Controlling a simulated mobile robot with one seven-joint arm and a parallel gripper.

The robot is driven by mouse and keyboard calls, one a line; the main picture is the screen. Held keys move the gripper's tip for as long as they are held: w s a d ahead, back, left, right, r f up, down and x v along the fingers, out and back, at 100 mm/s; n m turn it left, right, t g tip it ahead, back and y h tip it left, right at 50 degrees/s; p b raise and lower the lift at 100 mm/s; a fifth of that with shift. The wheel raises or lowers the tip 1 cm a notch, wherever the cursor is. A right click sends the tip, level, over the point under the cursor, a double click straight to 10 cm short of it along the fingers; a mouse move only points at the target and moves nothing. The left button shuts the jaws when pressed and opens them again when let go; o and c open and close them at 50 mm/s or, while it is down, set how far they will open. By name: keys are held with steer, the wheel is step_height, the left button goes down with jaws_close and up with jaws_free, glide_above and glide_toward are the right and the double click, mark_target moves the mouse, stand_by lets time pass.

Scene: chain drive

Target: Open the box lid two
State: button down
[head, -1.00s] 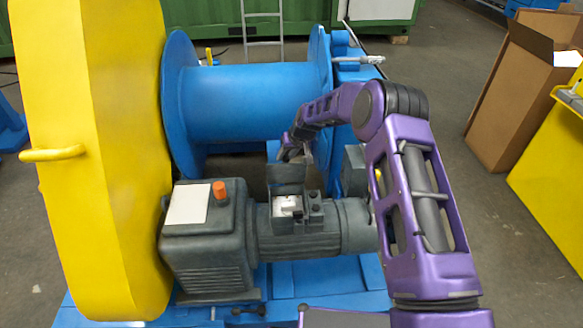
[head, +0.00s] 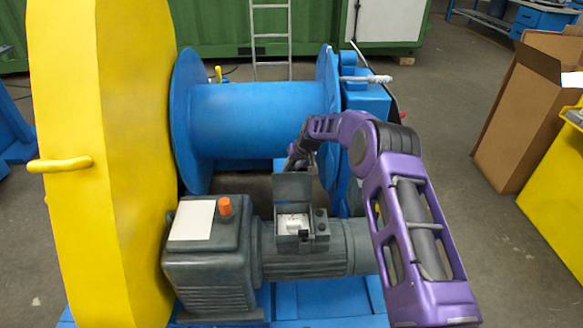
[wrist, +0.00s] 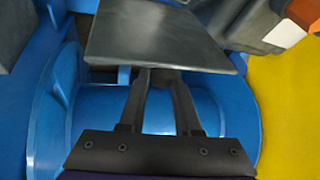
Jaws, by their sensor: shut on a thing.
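The dark grey box lid (head: 293,187) stands roughly upright at the back of the small box (head: 294,224) on the motor in the head view. The box is open, with a pale interior showing. In the wrist view the lid (wrist: 165,36) is a flat dark plate across the upper middle. My gripper (wrist: 162,76) is shut on the lid's near edge, with both fingers meeting there; the tips are partly hidden by the plate. In the head view my gripper is behind the lid and its fingers are mostly hidden.
A grey motor (head: 330,250) bears the box, beside a gearbox with an orange cap (head: 225,207). A blue drum (head: 258,112) lies behind. A tall yellow guard (head: 85,150) stands at left. A cardboard box (head: 520,110) stands on the floor at right.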

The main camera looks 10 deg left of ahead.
steer(key=c, duration=0.6)
jaws_free()
steer(key=shift+d+f, duration=0.15)
steer(key=shift+f, duration=0.15)
steer(key=shift+r, duration=0.15)
steer(key=shift+s+r, duration=0.1)
steer(key=shift+r, duration=0.1)
steer(key=p+v, duration=0.2)
steer(key=v, duration=1.5)
steer(key=shift+f, duration=0.1)
steer(key=shift+d, duration=0.1)
